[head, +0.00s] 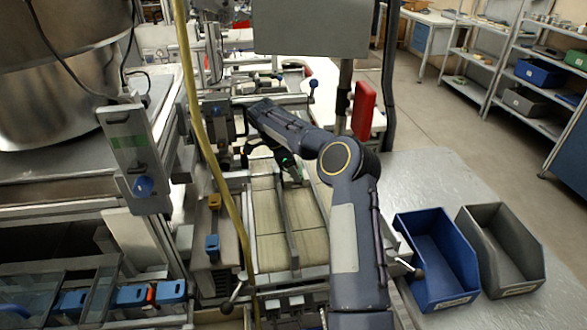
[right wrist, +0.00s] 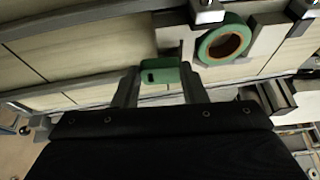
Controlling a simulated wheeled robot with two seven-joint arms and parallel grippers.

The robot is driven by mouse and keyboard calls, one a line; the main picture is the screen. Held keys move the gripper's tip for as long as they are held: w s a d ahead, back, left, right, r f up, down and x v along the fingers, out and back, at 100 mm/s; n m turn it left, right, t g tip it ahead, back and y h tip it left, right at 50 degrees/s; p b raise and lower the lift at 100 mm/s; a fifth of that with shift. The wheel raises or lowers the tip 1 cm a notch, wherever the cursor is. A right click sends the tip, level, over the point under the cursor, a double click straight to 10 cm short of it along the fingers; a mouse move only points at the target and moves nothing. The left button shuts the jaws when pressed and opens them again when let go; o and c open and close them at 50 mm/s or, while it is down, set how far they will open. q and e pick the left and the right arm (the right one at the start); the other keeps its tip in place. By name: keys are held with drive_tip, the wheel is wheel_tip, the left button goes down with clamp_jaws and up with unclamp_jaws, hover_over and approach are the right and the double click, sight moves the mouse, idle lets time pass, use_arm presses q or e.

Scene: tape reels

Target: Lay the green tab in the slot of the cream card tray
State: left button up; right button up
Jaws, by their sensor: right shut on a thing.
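My right gripper (head: 288,167) hangs over the pale lanes of the machine in the head view. In the right wrist view its two fingers (right wrist: 160,88) are shut on the green tab (right wrist: 161,72), a small rounded block with a dark oblong mark. The tab is held in front of a pale, cream-coloured surface (right wrist: 95,45); I cannot tell whether it touches it. I cannot make out the slot, or which pale part is the cream card tray. My left gripper is not in view.
A green tape reel (right wrist: 225,42) lies close to the tab, right of it in the wrist view. Metal rails (head: 286,215) divide the pale lanes. A blue bin (head: 437,260) and a grey bin (head: 500,250) stand on the metal bench at right.

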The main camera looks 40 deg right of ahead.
drive_tip(key=shift+f+b, duration=0.55)
drive_tip(key=o, duration=1)
